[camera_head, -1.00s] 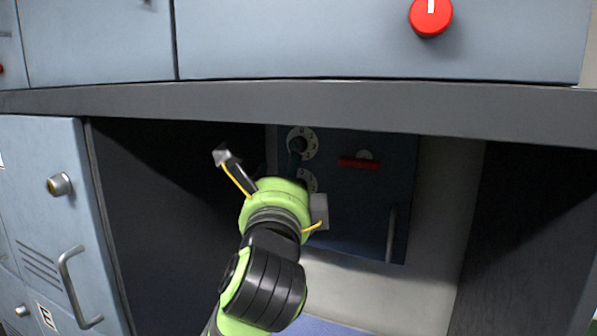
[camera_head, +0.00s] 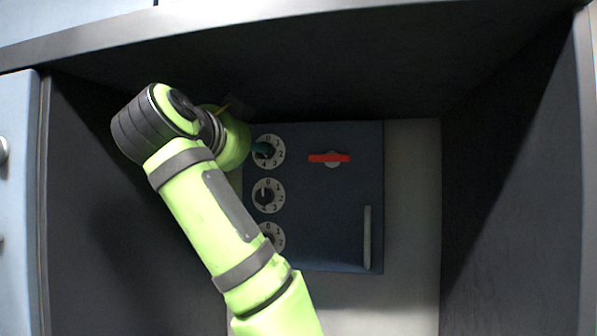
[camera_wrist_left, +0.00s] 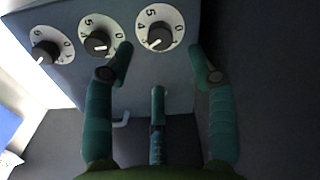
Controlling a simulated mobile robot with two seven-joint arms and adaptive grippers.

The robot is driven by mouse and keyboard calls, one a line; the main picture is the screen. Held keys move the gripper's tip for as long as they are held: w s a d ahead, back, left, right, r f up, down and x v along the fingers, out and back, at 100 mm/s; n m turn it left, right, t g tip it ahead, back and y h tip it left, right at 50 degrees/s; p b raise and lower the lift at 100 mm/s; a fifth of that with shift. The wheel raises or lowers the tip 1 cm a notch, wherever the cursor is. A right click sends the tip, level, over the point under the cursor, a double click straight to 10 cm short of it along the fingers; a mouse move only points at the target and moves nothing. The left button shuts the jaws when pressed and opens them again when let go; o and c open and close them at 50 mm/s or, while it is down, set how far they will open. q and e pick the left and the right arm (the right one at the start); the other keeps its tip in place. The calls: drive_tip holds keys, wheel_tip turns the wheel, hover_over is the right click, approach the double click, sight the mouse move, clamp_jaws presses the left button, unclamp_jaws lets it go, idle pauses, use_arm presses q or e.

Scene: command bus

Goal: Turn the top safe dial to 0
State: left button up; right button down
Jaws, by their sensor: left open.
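The blue safe (camera_head: 325,225) has three round white dials in a column on its left side. In the left wrist view, the dial nearest the gripper (camera_wrist_left: 160,50) is a white disc with a black knob (camera_wrist_left: 159,37). The gripper's fingers are spread open, with the knob just beyond and between the two outer fingertips. No grip on the knob shows. The knob's exact setting is hard to read. My right gripper is not in view.
The middle dial (camera_head: 267,195) and the bottom dial (camera_head: 275,236), partly behind my arm, sit below. A red handle (camera_head: 329,158) and a vertical grey bar (camera_head: 367,237) are on the safe's right. Dark compartment walls and a ceiling enclose the safe.

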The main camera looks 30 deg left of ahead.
use_arm(q)
drive_tip(key=p+x, duration=0.3)
drive_tip(key=x, duration=0.4)
clamp_jaws()
